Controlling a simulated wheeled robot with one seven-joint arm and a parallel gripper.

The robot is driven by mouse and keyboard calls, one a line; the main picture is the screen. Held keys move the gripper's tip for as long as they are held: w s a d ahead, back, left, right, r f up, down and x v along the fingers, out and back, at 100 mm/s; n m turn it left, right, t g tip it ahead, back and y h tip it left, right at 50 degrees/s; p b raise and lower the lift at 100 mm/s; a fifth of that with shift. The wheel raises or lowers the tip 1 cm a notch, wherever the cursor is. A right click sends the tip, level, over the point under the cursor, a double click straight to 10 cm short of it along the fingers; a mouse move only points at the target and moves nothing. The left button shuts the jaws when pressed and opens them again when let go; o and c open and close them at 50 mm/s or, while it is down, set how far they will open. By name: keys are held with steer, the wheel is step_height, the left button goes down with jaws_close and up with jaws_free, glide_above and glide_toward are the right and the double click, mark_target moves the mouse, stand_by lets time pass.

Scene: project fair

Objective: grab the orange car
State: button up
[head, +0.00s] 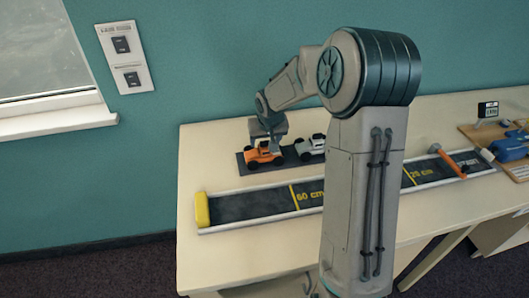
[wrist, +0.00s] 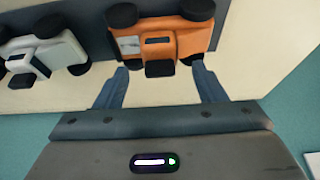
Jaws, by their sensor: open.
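The orange car (head: 263,154) with black wheels stands on a dark mat (head: 241,165) at the left back of the table, beside a silver-white car (head: 310,148). My gripper (head: 272,143) is right above the orange car in the head view. In the wrist view the orange car (wrist: 160,42) shows at the top, and my open gripper (wrist: 158,75) has its two fingertips at the car's near edge, one to each side. I cannot tell whether they touch it. The white car (wrist: 45,52) lies to the left, apart from the fingers.
A ramp track (head: 260,205) with distance marks and a yellow end stop (head: 202,210) runs along the table's front. The teal wall is behind.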

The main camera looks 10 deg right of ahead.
steer(key=shift+x, duration=1.45)
steer(key=c, duration=1.1)
steer(key=shift+r, duration=0.1)
